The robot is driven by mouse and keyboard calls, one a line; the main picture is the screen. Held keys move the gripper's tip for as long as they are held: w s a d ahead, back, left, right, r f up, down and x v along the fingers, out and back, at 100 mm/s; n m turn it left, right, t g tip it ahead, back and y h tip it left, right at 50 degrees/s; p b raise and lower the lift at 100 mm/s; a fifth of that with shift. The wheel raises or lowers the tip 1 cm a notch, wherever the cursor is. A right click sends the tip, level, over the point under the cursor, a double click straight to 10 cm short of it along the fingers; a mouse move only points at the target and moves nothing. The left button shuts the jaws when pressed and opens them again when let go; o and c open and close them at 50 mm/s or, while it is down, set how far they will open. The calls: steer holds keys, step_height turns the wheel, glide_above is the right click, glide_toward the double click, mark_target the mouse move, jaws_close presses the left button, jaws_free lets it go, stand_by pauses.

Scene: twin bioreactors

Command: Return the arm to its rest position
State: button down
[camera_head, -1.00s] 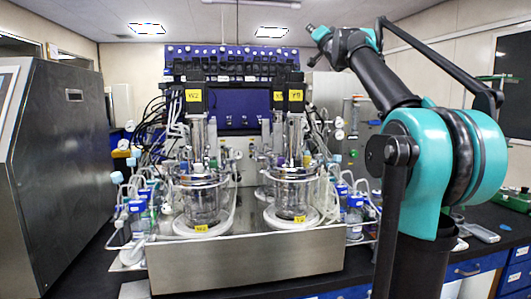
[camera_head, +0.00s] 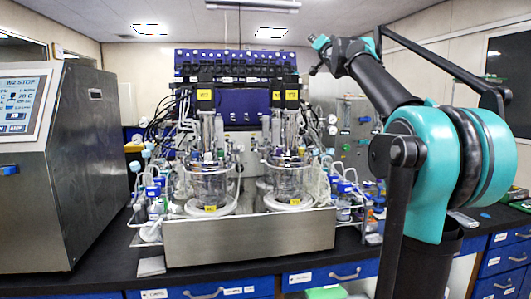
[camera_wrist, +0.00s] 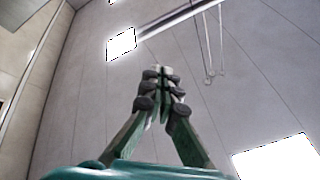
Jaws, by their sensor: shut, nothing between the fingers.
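My arm, teal and black, rises at the right of the head view and is folded up and back toward the left, well above the bench. My gripper (camera_wrist: 160,92) shows in the wrist view with its fingers together and nothing between them. It points up toward the ceiling, and no object is near it. In the head view the arm's far end is small near the top, and the fingers cannot be made out there.
Twin glass bioreactors, left (camera_head: 210,183) and right (camera_head: 286,180), stand on a steel base (camera_head: 250,240) on the black bench (camera_head: 100,281). A steel cabinet with a screen (camera_head: 85,150) stands at left. Blue drawers (camera_head: 340,275) run below. Ceiling lights (camera_wrist: 122,43) are overhead.

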steer(key=w+d+f+m+g+h, duration=0.1)
steer(key=d+f+g+h, duration=0.15)
steer(key=f, duration=0.85)
steer(key=d+f+g+h, duration=0.1)
steer(key=d+f+h, duration=0.15)
steer(key=f, duration=0.85)
steer(key=s+f+g+h, duration=0.1)
steer(key=s+f+g, duration=0.2)
steer(key=f, duration=0.8)
steer(key=s+f+g+h, duration=0.1)
steer(key=s+f+g, duration=0.15)
steer(key=f, duration=0.85)
steer(key=s+a+f+n+g+y, duration=0.2)
steer(key=s+f+n+g, duration=0.4)
steer(key=s+f, duration=3)
step_height(320, 180, down, 3)
steer(key=a+g, duration=0.1)
steer(key=g, duration=0.2)
steer(key=c, duration=2.2)
jaws_free()
steer(key=shift+w+a+r, duration=0.1)
